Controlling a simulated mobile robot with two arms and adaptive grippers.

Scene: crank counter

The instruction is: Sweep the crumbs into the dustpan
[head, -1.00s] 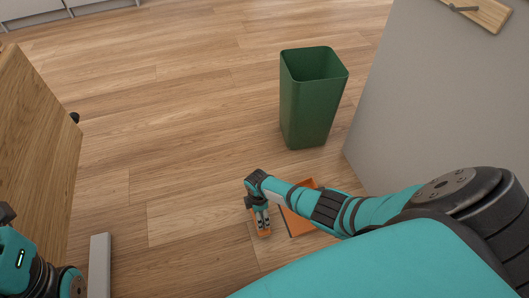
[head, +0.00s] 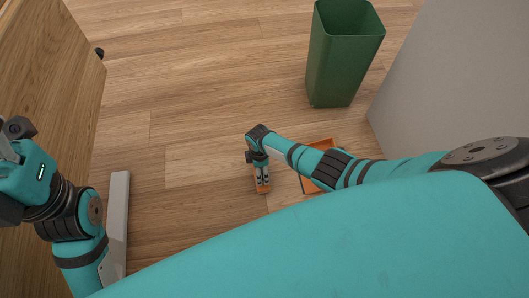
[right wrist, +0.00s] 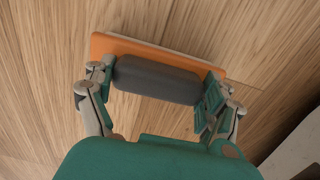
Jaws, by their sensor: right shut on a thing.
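My right gripper (head: 262,178) is low over the floor. In the right wrist view its fingers (right wrist: 155,82) close on the dark grey grip of an orange hand brush (right wrist: 110,45), with a pale strip along its far edge. The brush also shows in the head view (head: 262,187), left of the orange dustpan (head: 318,145) and apart from it. My right forearm hides part of the dustpan. My left gripper (head: 14,142) is at the left edge, partly cut off, its finger gap unclear. I cannot make out any crumbs.
A green bin (head: 340,60) stands on the wood floor beyond the dustpan, beside a grey cabinet side (head: 455,85). A wooden cabinet (head: 50,75) is at left, with a pale grey bar (head: 118,215) by it. The middle floor is clear.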

